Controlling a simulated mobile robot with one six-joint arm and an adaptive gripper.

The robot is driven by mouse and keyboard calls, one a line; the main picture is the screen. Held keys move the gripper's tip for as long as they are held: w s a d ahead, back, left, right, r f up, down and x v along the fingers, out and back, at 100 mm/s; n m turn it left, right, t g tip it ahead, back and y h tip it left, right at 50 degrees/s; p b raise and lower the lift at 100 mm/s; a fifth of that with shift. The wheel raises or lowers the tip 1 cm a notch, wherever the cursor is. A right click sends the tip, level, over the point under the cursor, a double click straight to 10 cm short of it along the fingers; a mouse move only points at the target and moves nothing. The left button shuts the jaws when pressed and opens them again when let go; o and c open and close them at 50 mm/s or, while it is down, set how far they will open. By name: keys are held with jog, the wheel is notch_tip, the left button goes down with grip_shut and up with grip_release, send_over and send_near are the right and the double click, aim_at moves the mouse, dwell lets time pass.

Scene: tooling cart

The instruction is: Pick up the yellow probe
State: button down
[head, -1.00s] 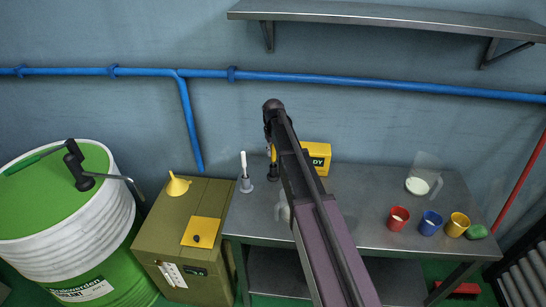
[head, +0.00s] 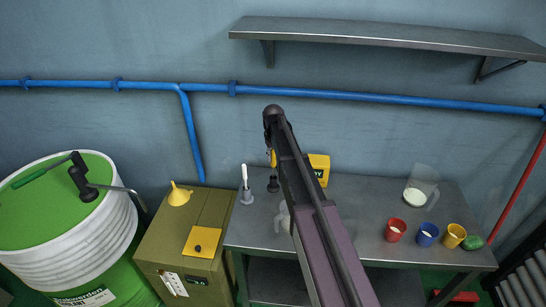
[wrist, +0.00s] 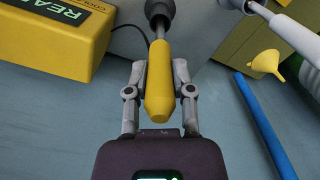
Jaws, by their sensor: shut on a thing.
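The yellow probe (wrist: 159,85) has a thick yellow handle and a thin grey shaft. My gripper (wrist: 158,72) is shut on the handle, with one finger on each side. In the wrist view the shaft runs to a black holder (wrist: 160,8) at the top edge; I cannot tell whether the tip is still inside it. In the head view a bit of the yellow handle (head: 273,159) shows beside my gripper (head: 270,150), above the black holder (head: 272,185) on the metal bench. My arm hides much of the gripper there.
A white probe (head: 244,174) stands in a grey holder left of the black one. A yellow box (head: 319,168) is close on the right. A jug (head: 421,186), cups (head: 395,230) and a green item (head: 471,243) stand farther right. A shelf (head: 390,38) hangs above.

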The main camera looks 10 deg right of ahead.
jog(key=shift+r+p, duration=2.8)
jog(key=shift+r, duration=0.55)
notch_tip(320, 180, up, 4)
jog(key=p, duration=0.3)
jog(key=shift+f+p, duration=0.25)
jog(key=shift+p, duration=0.1)
jog(key=shift+a, duration=0.1)
